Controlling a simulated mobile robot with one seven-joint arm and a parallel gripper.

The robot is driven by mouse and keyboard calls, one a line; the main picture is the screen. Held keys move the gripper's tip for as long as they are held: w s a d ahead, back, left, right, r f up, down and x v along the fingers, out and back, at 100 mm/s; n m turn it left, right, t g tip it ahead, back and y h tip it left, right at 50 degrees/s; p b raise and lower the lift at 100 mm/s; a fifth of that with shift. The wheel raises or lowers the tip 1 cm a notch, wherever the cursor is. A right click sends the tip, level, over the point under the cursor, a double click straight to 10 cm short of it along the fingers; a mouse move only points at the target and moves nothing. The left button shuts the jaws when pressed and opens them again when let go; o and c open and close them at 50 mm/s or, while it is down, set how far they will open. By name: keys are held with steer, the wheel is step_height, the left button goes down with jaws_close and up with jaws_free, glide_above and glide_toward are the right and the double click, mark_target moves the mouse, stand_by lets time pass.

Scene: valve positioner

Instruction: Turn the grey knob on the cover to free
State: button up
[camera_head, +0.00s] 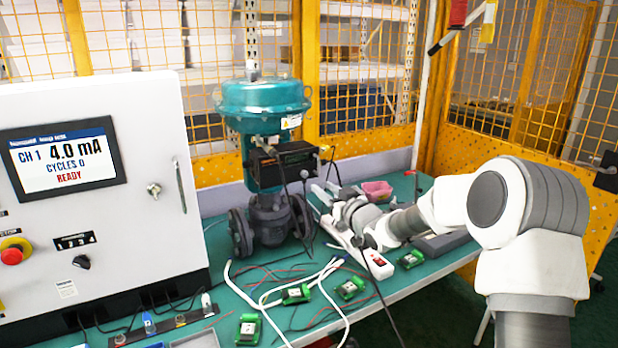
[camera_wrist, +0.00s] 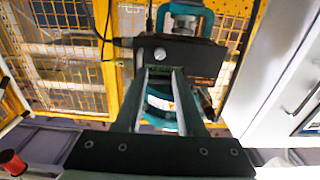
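The black positioner cover (camera_head: 287,160) is on the side of the valve, under the teal actuator (camera_head: 262,100). It also shows in the wrist view (camera_wrist: 200,60), which looks turned over. A small pale round part (camera_wrist: 159,54) sits on the cover there; I cannot tell whether it is the grey knob or a gauge. In the head view my gripper (camera_head: 325,189) is low, right of the valve.
A white cabinet (camera_head: 100,230) with a screen reading 4.0 mA and READY stands at left. Cables, several green modules (camera_head: 350,288) and a white power strip (camera_head: 377,262) lie on the green bench. A pink bin (camera_head: 377,191) stands behind my arm. Yellow mesh fencing closes the back.

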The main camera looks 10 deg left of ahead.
mark_target(306, 175)
steer(key=x, duration=0.9)
steer(key=shift+p, duration=0.3)
jaws_close()
